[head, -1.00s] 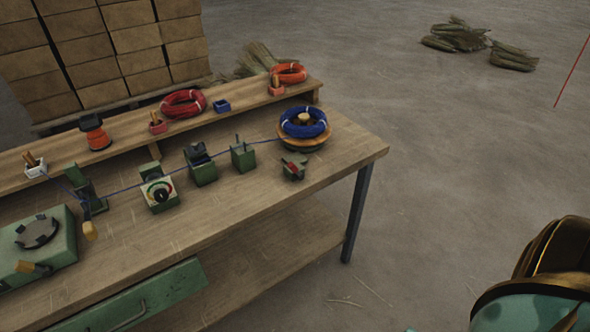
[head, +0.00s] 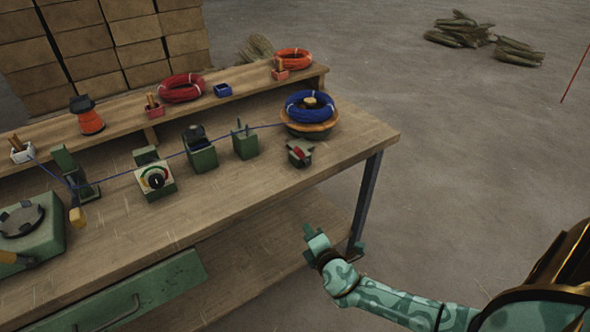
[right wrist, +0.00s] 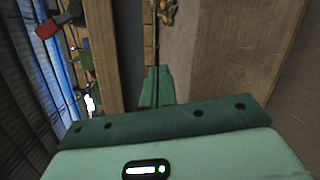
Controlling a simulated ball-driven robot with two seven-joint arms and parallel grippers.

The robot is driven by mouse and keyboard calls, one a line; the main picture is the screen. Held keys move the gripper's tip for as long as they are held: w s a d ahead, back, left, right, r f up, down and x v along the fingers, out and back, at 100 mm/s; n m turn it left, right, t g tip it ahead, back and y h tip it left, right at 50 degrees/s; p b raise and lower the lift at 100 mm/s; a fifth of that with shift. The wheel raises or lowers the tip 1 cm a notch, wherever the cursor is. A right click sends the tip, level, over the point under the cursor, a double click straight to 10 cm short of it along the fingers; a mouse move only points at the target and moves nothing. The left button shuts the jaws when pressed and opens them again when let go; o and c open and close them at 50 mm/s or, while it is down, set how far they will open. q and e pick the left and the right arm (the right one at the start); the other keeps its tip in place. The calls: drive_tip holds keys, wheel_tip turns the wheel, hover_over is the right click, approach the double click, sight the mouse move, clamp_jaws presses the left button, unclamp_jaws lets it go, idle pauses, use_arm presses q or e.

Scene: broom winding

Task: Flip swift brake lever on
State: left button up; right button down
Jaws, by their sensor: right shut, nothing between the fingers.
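The swift (head: 310,128) is a round wooden disc at the right end of the table, carrying a coil of blue wire (head: 325,100). In front of it sits a small green block with a red part, which looks like the brake lever (head: 300,153). My right gripper (head: 308,229) is shut and empty, in front of the table's right end, below and apart from the lever. Its closed fingers show in the right wrist view (right wrist: 156,85). A red part at that view's upper left is too unclear to name. My left gripper is out of view.
The blue wire runs left through several green devices, one with a dial (head: 156,178). The back shelf (head: 130,124) holds red and orange coils. The wooden table (head: 240,205) has a right edge and leg (head: 366,200) near my right arm. Floor to the right is open.

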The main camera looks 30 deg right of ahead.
sight(286, 186)
wheel_tip(286, 186, up, 11)
drive_tip(key=w+a+n+t, duration=0.1)
drive_tip(key=a+n+t, duration=0.1)
drive_tip(key=t, duration=0.2)
drive_tip(key=shift+w+a+n+h, duration=0.15)
drive_tip(key=shift+a+n+h, duration=0.05)
drive_tip(key=shift+n+h, duration=0.1)
drive_tip(key=b+x, duration=0.1)
drive_tip(key=x, duration=0.9)
drive_tip(key=shift+r, duration=0.1)
drive_tip(key=d+r, duration=0.2)
drive_tip(key=d, duration=0.1)
drive_tip(key=shift+p, duration=0.3)
drive_tip(key=shift+d, duration=0.25)
drive_tip(key=shift+r, duration=0.1)
